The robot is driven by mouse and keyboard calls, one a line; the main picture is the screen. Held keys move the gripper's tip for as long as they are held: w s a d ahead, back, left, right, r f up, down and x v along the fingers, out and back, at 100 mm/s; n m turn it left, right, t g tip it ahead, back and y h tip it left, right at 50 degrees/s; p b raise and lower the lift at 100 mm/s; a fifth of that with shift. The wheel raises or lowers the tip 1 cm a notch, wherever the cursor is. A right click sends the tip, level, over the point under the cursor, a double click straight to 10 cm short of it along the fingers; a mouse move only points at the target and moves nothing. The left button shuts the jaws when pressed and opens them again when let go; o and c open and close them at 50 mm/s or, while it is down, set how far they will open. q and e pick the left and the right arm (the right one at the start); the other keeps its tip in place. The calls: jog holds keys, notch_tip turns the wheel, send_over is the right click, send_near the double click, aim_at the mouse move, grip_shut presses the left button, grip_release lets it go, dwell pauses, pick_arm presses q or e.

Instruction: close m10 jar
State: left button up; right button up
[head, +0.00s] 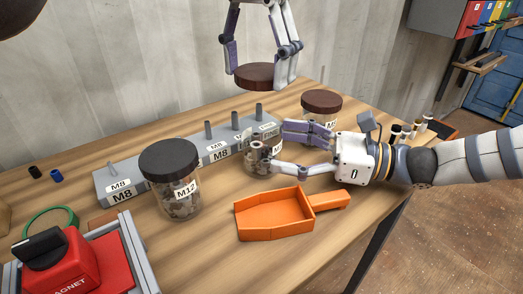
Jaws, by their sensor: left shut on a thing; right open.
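My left gripper (261,72) is shut on a dark brown round lid (256,77), held level in the air above the back of the table. Below it, a small clear jar (262,160) with metal parts inside stands without a visible lid. Its label is not readable, so I cannot tell whether it is the M10 jar. My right gripper (279,147) comes from the right, with its open fingers at the right side of this jar. I cannot tell whether they touch it.
A black-lidded M12 jar (172,190) stands to the left. A brown-lidded jar (321,108) stands behind my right gripper. A grey pegged block (150,172) labelled M8 lies behind. An orange scoop (272,216) lies in front. A red magnet box (80,265) is front left.

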aim_at(257, 112)
jog(key=shift+x, duration=2.25)
jog(key=shift+c, duration=0.5)
jog(key=c, duration=1.7)
pick_arm(q)
jog(key=shift+f, duration=2.5)
jog(key=shift+f, duration=0.9)
jog(key=shift+f, duration=0.55)
